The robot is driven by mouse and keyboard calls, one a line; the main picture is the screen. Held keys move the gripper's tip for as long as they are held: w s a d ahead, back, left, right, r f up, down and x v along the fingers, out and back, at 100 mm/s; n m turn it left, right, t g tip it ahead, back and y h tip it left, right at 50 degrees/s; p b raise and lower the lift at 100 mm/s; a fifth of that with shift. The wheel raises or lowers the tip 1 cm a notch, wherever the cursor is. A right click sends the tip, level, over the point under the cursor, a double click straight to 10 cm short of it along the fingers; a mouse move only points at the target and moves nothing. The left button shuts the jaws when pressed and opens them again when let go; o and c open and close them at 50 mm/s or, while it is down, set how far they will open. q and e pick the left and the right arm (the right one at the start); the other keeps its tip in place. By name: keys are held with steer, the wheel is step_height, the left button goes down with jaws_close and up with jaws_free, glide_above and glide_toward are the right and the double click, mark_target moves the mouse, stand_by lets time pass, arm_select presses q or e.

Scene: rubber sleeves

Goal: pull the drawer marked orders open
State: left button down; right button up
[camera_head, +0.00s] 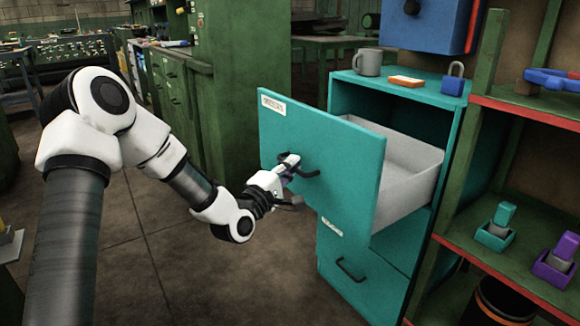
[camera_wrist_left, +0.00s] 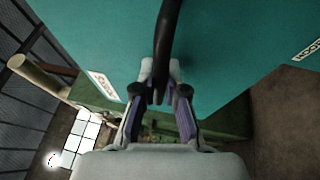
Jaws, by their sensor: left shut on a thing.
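The upper drawer (camera_head: 318,150) of the teal cabinet has a teal front with a small white label at its top left; the print is too small to read surely. It stands well out from the cabinet, and its grey, empty-looking inside shows behind the front. My left gripper (camera_head: 287,168) is at the drawer front, shut on the dark bar handle (camera_head: 310,174). In the left wrist view the handle (camera_wrist_left: 170,38) runs between the fingers of the gripper (camera_wrist_left: 160,98). My right gripper is not in view.
A lower drawer (camera_head: 350,275) of the cabinet is shut. A grey mug (camera_head: 367,62), an orange-and-white block (camera_head: 406,81) and a blue padlock (camera_head: 454,80) stand on the cabinet top. Green shelves (camera_head: 490,255) stand close at right. The floor left of the drawer is clear.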

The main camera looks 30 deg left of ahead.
arm_select(q)
steer(key=c, duration=1.2)
jaws_free()
steer(key=s+f, duration=0.2)
steer(key=s, duration=0.9)
steer(key=shift+s, duration=0.4)
steer(key=shift+d+f, duration=0.1)
steer(key=shift+f, duration=0.1)
